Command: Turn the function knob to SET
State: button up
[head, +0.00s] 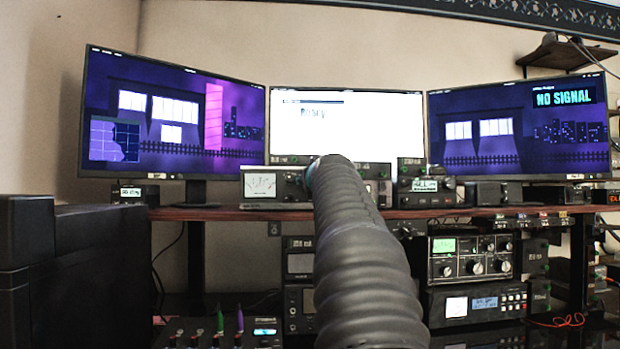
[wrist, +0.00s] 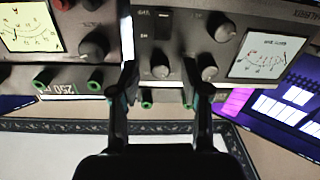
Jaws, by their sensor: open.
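My gripper (wrist: 160,68) is open in the wrist view, which looks upside down. Its two dark fingers reach toward the face of a grey unit with a meter (wrist: 268,57). A small dark knob (wrist: 160,72) shows between the fingertips; I cannot tell whether the fingers touch it. Other knobs are a larger one (wrist: 222,30), one just beside the right finger (wrist: 210,73) and one at left (wrist: 95,45). The labels are too blurred to tell which is the function knob or where it points. In the head view my arm hides the gripper and part of the metered unit (head: 262,187).
The units stand on a wooden shelf (head: 225,213) below three monitors, the middle one white (head: 345,120). A second metered unit (wrist: 28,28) is close at left in the wrist view. A radio with a green display (head: 444,246) and several knobs sits below the shelf at right.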

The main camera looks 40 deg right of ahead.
grip_shut()
jog(key=shift+m, duration=0.4)
jog(key=shift+m+p, duration=0.85)
jog(key=shift+m, duration=2.65)
grip_release()
